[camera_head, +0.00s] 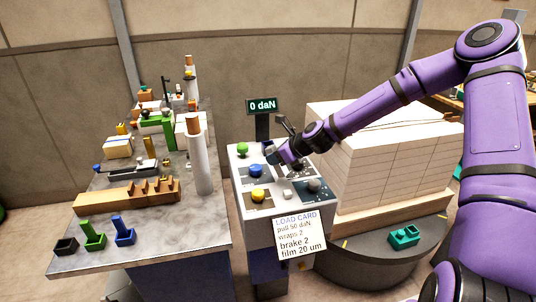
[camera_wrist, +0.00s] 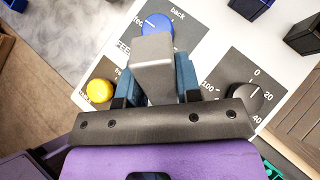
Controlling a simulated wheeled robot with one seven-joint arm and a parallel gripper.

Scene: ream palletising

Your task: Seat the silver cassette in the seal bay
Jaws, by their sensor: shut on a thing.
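My gripper (camera_head: 277,153) is above the back of the control panel (camera_head: 240,186) in the head view. In the wrist view, the blue fingers of my gripper (camera_wrist: 157,78) are shut on a silver-grey block (camera_wrist: 153,48), which looks like the silver cassette. It hides part of the panel beneath it. A blue knob (camera_wrist: 157,25) is just beyond the block, a yellow knob (camera_wrist: 100,91) to its left, and a dark dial (camera_wrist: 245,99) to its right. I cannot make out the seal bay for certain.
A load card (camera_head: 298,236) hangs on the panel front, and a display reading 0 daN (camera_head: 262,106) stands behind. A ream stack (camera_head: 385,165) stands close on the right. A bench (camera_head: 150,218) with blocks and tall cylinders is left. A teal part (camera_head: 404,236) lies on the turntable.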

